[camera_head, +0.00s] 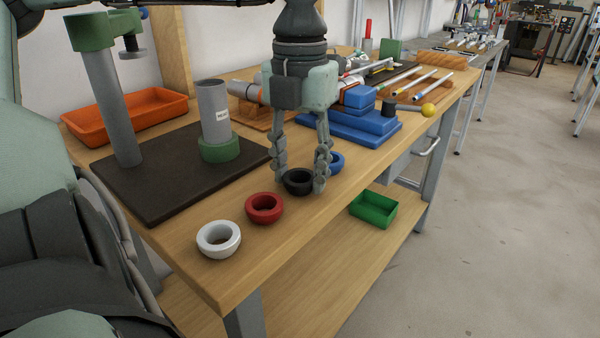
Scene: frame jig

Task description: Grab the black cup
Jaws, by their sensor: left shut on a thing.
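The black cup (298,182) is a small round ring-shaped cup on the wooden table (205,285), near its front edge. My left gripper (300,188) points straight down over it, one finger on each side. It is shut on the black cup. Its fingers hide parts of the cup's sides. I cannot tell any gap between the cup and the table. My right gripper does not show.
A red cup (264,208) and a white cup (218,239) stand to the left, and a blue cup (336,161) is just behind the right finger. A dark board (160,190) holds grey posts. A blue stepped block (350,127) stands behind. A green bin (373,208) is on the lower shelf.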

